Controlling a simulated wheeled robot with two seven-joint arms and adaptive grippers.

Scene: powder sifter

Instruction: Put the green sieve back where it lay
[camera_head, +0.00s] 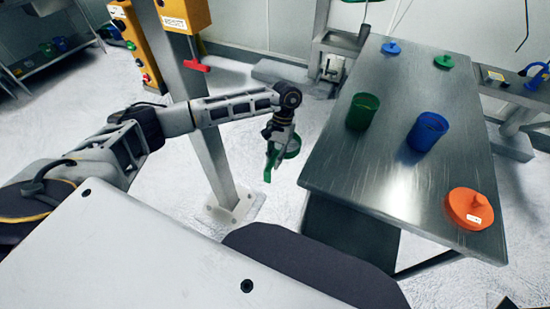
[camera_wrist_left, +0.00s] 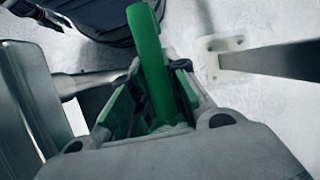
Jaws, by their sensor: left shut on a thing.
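My left gripper (camera_head: 275,148) is shut on the green sieve (camera_head: 291,148) and holds it in the air, left of the steel table (camera_head: 350,178). The sieve's ring shows just right of the fingers, and a green part hangs below them. In the left wrist view the green sieve (camera_wrist_left: 148,45) sticks out as a long bar from between the fingers of the left gripper (camera_wrist_left: 150,100). The rest of the sieve is hidden there. My right gripper is in neither view.
A green container (camera_head: 362,112), a blue container (camera_head: 427,132), a blue lid (camera_head: 391,48), a green lid (camera_head: 444,62) and an orange lid (camera_head: 468,209) are on the table. A grey post (camera_head: 212,160) stands behind my left arm. A shelf (camera_head: 45,62) is far left.

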